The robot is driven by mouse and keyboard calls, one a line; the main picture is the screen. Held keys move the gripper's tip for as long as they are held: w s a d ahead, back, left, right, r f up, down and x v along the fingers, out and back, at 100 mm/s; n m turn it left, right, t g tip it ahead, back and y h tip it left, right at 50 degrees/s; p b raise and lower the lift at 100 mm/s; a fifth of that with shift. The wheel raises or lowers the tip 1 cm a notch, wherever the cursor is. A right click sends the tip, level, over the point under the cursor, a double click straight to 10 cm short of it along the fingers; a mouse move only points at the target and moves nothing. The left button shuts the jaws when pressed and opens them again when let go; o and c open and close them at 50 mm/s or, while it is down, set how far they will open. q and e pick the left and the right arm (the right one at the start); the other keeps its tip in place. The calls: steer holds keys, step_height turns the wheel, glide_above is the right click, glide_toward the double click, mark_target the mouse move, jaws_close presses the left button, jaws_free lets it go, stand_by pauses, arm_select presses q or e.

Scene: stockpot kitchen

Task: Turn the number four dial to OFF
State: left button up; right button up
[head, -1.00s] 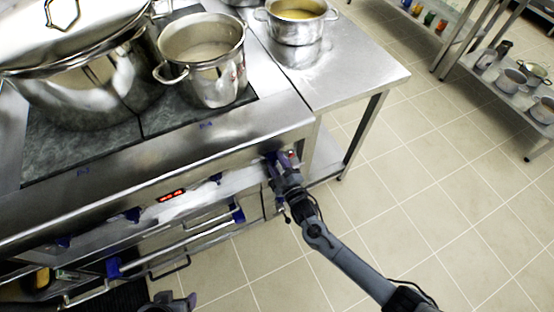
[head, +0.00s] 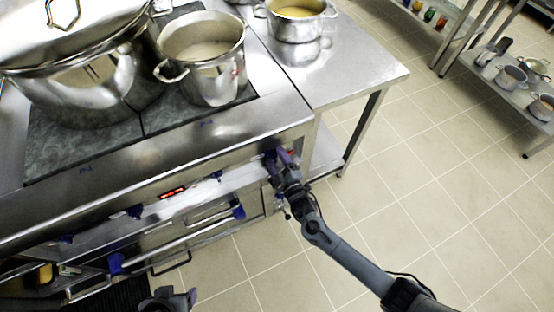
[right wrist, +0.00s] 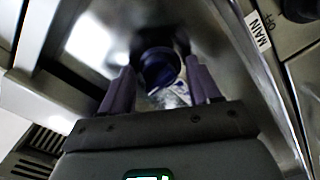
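A dark blue dial (right wrist: 160,68) is between the fingertips of my right gripper (right wrist: 159,66) in the right wrist view. The two fingers stand apart, one on each side of it; whether they touch it I cannot tell. In the head view, my right gripper (head: 282,160) is at the right end of the stove's front panel and mostly hides this dial. No number or pointer on the dial is legible. My left gripper (head: 170,300) shows partly at the bottom edge, away from the panel; its finger opening is unclear.
Other blue knobs (head: 133,212) and a red display (head: 173,192) line the panel. Oven handles (head: 190,240) stick out below. Pots (head: 205,65) stand on the stove.

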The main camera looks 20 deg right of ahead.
steer(key=shift+o, duration=0.2)
steer(key=shift+s, duration=0.1)
steer(key=s+d+p, duration=0.1)
steer(key=s+p, duration=0.2)
steer(key=s, duration=0.7)
steer(key=shift+s+d, duration=0.25)
steer(key=shift+s, duration=0.05)
